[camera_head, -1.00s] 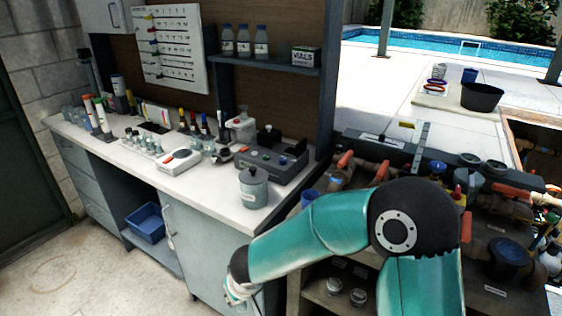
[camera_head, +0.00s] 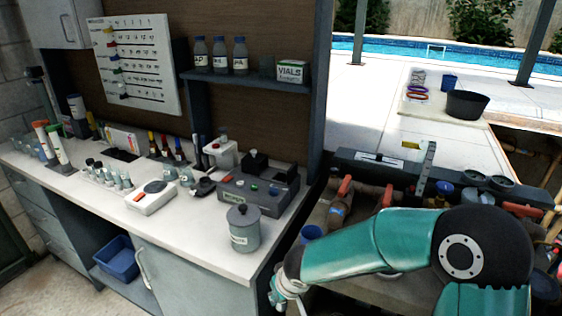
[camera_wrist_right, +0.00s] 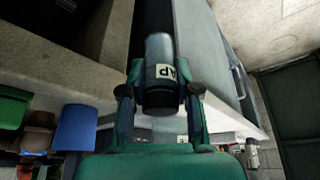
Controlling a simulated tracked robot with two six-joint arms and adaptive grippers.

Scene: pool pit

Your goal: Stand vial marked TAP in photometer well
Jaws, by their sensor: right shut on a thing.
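In the right wrist view my right gripper (camera_wrist_right: 160,90) is shut on a clear vial (camera_wrist_right: 160,52) with a black cap; the letters "AP" show on its white label. In the head view this gripper (camera_head: 284,292) is low, beside the front right corner of the bench, below the benchtop. The vial cannot be made out there. A grey instrument box (camera_head: 258,193), apparently the photometer, sits at the right end of the bench, with a dark raised part on top. I cannot make out its well clearly. My left gripper is not in view.
A grey lidded pot (camera_head: 243,229) stands at the bench's front right, before the instrument. A shelf (camera_head: 245,83) hangs above. Pipes and valves (camera_head: 345,205) lie right of the bench.

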